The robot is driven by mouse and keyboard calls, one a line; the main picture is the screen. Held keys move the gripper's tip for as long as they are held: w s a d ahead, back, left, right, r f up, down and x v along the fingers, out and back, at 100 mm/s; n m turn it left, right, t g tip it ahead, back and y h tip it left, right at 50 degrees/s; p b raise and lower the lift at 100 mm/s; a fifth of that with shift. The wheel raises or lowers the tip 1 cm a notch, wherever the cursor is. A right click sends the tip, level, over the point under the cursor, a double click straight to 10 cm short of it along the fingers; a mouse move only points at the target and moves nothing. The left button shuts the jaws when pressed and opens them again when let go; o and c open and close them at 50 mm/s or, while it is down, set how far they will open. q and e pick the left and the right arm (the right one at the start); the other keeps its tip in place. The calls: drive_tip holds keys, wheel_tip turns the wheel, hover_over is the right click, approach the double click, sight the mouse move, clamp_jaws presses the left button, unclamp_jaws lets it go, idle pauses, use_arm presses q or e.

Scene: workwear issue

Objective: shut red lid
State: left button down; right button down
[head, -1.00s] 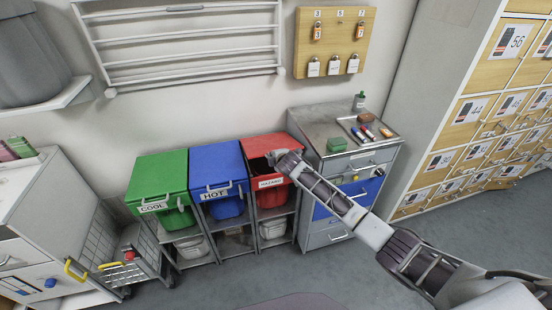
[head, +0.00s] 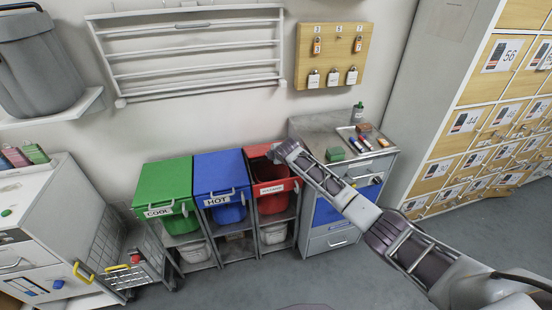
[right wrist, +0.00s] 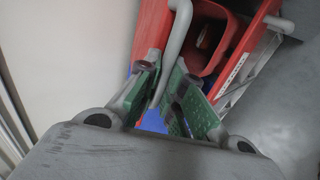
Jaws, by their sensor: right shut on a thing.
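The red bin (head: 272,203), labelled HAZARD, stands at the right end of a row of three bins. Its red lid (head: 256,151) is raised at the back and the bin's inside shows below it. My right gripper (head: 278,154) is at the lid's front edge. In the right wrist view its green-padded fingers (right wrist: 162,78) are shut on the lid's grey handle (right wrist: 181,30), with the open red bin (right wrist: 210,45) beyond. Part of the lid is hidden behind the gripper in the head view. My left gripper is not in view.
The blue HOT bin (head: 222,178) and green COOL bin (head: 165,186) stand left of the red one, lids down. A metal cabinet (head: 330,240) with small items on top stands close on the right. A wire cart (head: 130,250) is at the left. The floor in front is clear.

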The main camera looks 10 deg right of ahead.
drive_tip(key=shift+g, duration=0.9)
drive_tip(key=shift+w+a+r+p, duration=0.2)
drive_tip(key=shift+w+r, duration=0.25)
drive_tip(key=shift+r, duration=0.4)
drive_tip(key=shift+w+a+r+p, duration=0.1)
drive_tip(key=shift+w+r+p, duration=0.15)
drive_tip(key=shift+w+r, duration=0.4)
drive_tip(key=shift+w+a+r+p, duration=0.2)
drive_tip(key=shift+w+r, duration=0.1)
drive_tip(key=shift+r, duration=0.7)
drive_tip(key=w+r, duration=0.5)
drive_tip(key=shift+w+r, duration=0.35)
drive_tip(key=shift+r, duration=0.05)
drive_tip(key=c, duration=1.5)
unclamp_jaws()
drive_tip(key=shift+c, duration=0.2)
drive_tip(key=shift+s+r, duration=0.1)
